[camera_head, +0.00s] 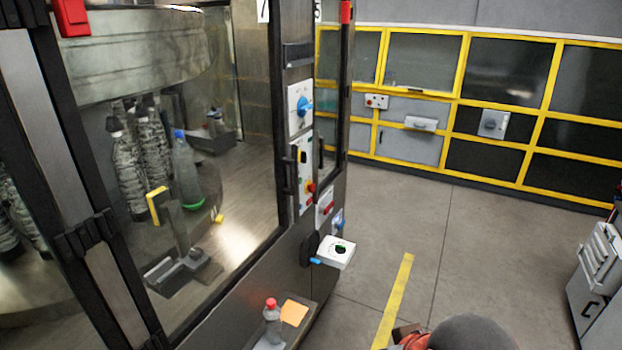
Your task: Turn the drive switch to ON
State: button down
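Several controls sit on the dark post at the right of the labelling machine; their labels are too small to read, so I cannot tell which is the drive switch. A blue rotary switch (305,105) is on a white plate at the top. Below it is a white button panel (303,165) with a red and yellow knob. Lower are a small plate with red (325,206) and a small blue control (338,219). A white box (338,253) with a dark green round spot juts out at the bottom. My gripper cannot be made out.
Bottles stand behind the machine's glass door (235,160). A small bottle with a red cap (272,318) and an orange note are on a low shelf. Grey floor with a yellow line (395,300) is open to the right. A grey cabinet (597,280) stands at the right edge.

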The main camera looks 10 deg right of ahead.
aim_at(302, 154)
jog(key=i+l+z, duration=0.25)
jog(key=i+l, duration=0.15)
jog(key=i+l+z, duration=0.25)
jog(key=i+l, duration=0.2)
jog(key=l, duration=0.15)
